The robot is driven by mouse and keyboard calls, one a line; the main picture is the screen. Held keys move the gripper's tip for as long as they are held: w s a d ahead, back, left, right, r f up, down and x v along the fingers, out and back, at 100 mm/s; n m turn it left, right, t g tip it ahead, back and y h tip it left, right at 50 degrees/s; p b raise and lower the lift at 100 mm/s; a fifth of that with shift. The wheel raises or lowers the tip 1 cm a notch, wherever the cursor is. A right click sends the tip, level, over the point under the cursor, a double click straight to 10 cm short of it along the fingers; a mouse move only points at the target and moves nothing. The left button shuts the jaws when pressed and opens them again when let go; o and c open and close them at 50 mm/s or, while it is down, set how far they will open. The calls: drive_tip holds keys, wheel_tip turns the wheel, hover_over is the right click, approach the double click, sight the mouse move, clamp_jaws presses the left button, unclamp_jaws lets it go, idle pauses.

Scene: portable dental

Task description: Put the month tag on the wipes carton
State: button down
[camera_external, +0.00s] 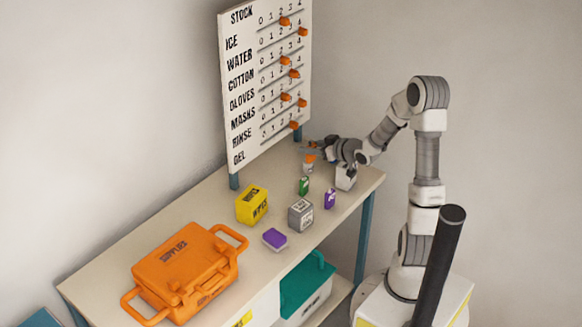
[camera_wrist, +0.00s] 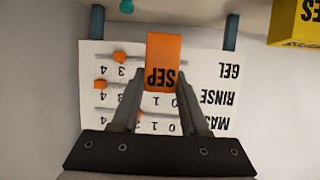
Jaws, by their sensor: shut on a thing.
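The month tag (camera_wrist: 163,50) is an orange block with SEP on it, upside down in the wrist view. My gripper (camera_wrist: 160,88) is shut on its lower part, one finger at each side. In the external view my gripper (camera_external: 322,147) is above the right end of the table, near the stock board's lower right corner; the tag is too small to make out clearly there. The wipes carton (camera_external: 252,205) is a yellow box standing on the table, to the left of my gripper and apart from it. Its edge also shows at the top right of the wrist view (camera_wrist: 295,22).
A small orange-capped bottle (camera_external: 309,162), green item (camera_external: 303,186), purple item (camera_external: 329,198), grey box (camera_external: 300,215) and purple-topped block (camera_external: 275,239) stand around. An orange supplies case (camera_external: 185,270) fills the left.

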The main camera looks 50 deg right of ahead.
drive_tip(key=shift+s+r, duration=0.15)
drive_tip(key=shift+r, duration=0.35)
drive_tip(key=a+r+n+y+p, duration=0.55)
drive_tip(key=a+r, duration=0.25)
drive_tip(key=a, duration=0.3)
drive_tip(key=y+b, duration=0.1)
drive_tip(key=b, duration=0.5)
hover_over(251, 195)
drive_tip(key=shift+g, duration=0.4)
drive_tip(key=f, duration=0.6)
drive_tip(key=shift+s+d+f, duration=0.2)
drive_tip(key=shift+d+f, duration=0.05)
drive_tip(key=shift+f, duration=0.15)
drive_tip(key=shift+w+a+f, duration=0.15)
drive_tip(key=shift+a+f, duration=0.1)
drive_tip(key=shift+a, duration=0.05)
drive_tip(key=shift+f+b, duration=0.6)
drive_tip(key=shift+f, duration=1.15)
drive_tip(key=shift+f, duration=0.1)
drive_tip(key=shift+f, duration=0.15)
drive_tip(key=shift+c, duration=2.1)
unclamp_jaws()
